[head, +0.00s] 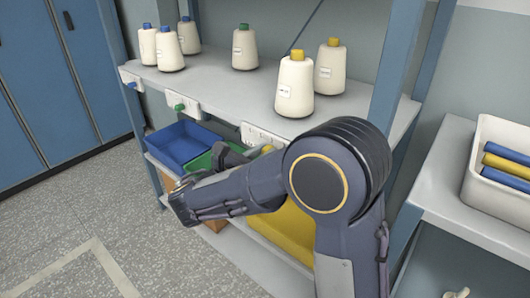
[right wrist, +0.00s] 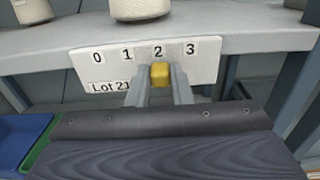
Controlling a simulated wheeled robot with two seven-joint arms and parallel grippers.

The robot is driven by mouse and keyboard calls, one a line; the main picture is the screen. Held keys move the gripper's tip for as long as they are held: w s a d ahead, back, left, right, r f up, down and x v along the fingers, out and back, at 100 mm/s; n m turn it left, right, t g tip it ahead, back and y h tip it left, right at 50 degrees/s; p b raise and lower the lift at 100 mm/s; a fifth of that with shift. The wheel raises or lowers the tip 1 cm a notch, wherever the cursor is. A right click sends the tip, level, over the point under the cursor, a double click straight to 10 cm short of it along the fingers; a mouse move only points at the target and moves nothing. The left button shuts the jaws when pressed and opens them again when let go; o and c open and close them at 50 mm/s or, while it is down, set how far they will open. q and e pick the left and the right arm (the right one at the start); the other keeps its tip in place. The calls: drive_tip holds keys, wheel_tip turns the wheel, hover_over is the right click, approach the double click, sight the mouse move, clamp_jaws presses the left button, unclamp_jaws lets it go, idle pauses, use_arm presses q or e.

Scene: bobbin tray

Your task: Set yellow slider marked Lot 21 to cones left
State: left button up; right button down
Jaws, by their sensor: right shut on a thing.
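The yellow slider (right wrist: 160,74) sits on the front of a white scale plate (right wrist: 203,67) marked 0, 1, 2, 3 and Lot 21. In the right wrist view it stands straight below the 2. My right gripper (right wrist: 160,92) is shut on it, one finger on each side. In the head view the slider (head: 267,149) is partly hidden by my right arm. Two yellow-topped cones, a front one (head: 295,87) and a back one (head: 330,68), stand on the shelf above this plate. My left gripper is not in view.
A green-topped cone (head: 245,50) and three blue-topped cones stand further left on the shelf (head: 215,88). A blue slider (head: 131,84) and a green slider (head: 180,107) sit on other plates. Blue (head: 183,143), green and yellow bins lie below. A white bin (head: 490,185) stands right.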

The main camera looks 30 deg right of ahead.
drive_tip(key=c, duration=1.3)
unclamp_jaws()
drive_tip(key=shift+a, duration=0.15)
drive_tip(key=p+v, duration=0.1)
drive_tip(key=v, duration=0.6)
drive_tip(key=shift+s+a, duration=0.15)
drive_tip(key=shift+a, duration=0.1)
